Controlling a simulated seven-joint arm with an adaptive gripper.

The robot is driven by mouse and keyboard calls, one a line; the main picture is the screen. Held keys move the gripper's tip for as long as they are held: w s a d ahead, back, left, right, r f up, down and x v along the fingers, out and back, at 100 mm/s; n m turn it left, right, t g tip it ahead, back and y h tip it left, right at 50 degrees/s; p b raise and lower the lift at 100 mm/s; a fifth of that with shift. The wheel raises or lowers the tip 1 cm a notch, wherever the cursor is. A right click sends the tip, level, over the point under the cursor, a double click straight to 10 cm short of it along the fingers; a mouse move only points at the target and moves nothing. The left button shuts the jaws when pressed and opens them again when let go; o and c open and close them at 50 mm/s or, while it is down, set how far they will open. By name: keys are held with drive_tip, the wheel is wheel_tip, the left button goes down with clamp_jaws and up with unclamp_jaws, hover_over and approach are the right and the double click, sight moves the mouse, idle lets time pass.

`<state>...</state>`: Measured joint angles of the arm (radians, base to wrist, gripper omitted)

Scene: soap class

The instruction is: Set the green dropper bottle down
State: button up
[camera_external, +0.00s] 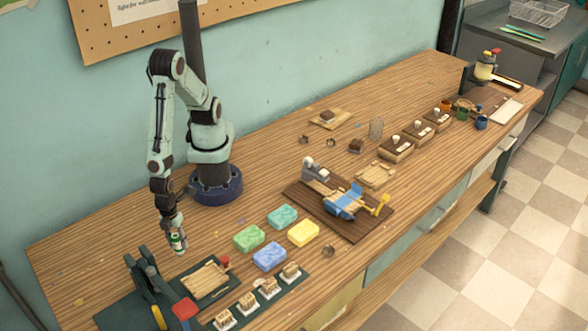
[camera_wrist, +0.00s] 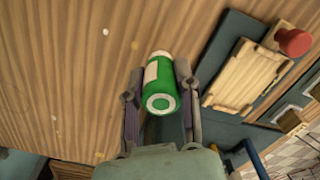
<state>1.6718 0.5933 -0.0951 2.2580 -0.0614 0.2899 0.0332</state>
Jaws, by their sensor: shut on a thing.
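The green dropper bottle (camera_wrist: 160,88) has a white label band and a white ring on the end facing the wrist camera. My gripper (camera_wrist: 160,92) is shut on it, with one finger on each side. In the external view my gripper (camera_external: 176,232) points down at the left end of the bench, and the bottle (camera_external: 178,242) shows between its fingers. It is close over the wooden top, behind the dark green mat. I cannot tell whether its base touches the wood.
A wooden tray (camera_external: 205,280), a red knob (camera_external: 224,262) and a dark green stand (camera_external: 140,280) are close by. Green (camera_external: 249,238), teal (camera_external: 282,217), blue (camera_external: 269,257) and yellow (camera_external: 303,233) soap bars lie to the right. Bare wood (camera_external: 90,245) is left of my gripper.

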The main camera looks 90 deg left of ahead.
drive_tip(key=shift+f, duration=0.15)
drive_tip(key=o, duration=1)
drive_tip(key=shift+c, duration=0.2)
wheel_tip(320, 180, up, 12)
drive_tip(key=shift+r, duration=0.15)
